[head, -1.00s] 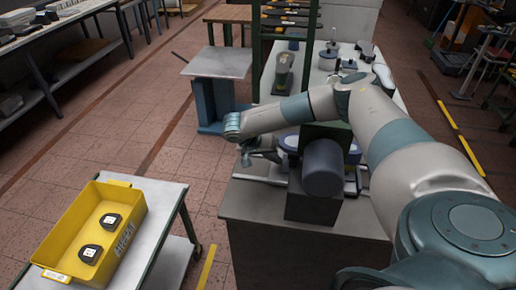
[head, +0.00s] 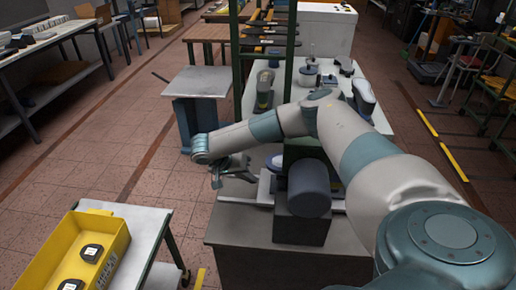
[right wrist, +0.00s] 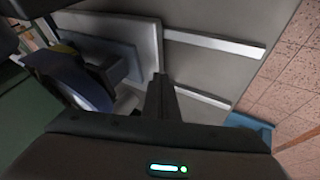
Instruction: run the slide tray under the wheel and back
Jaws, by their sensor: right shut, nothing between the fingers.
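My right gripper (head: 238,175) is shut and empty, at the left end of the wheel machine. In the right wrist view its dark fingers (right wrist: 160,92) are together, beside the edge of the pale grey slide tray (right wrist: 145,48). I cannot tell whether they touch it. The tray lies flat at the near end of two light rails (right wrist: 215,44). The blue wheel (right wrist: 88,88) stands close by the tray, partly hidden by dark parts. In the head view the wheel (head: 276,161) is mostly hidden behind the arm and the dark motor (head: 309,189). My left gripper is out of view.
A yellow crate (head: 118,235) with dark blocks stands on a side table (head: 148,222) at the lower left. A grey-topped stand (head: 196,82) is behind the gripper. A green post frame (head: 291,45) rises behind the machine. Bare tiled floor lies to the left.

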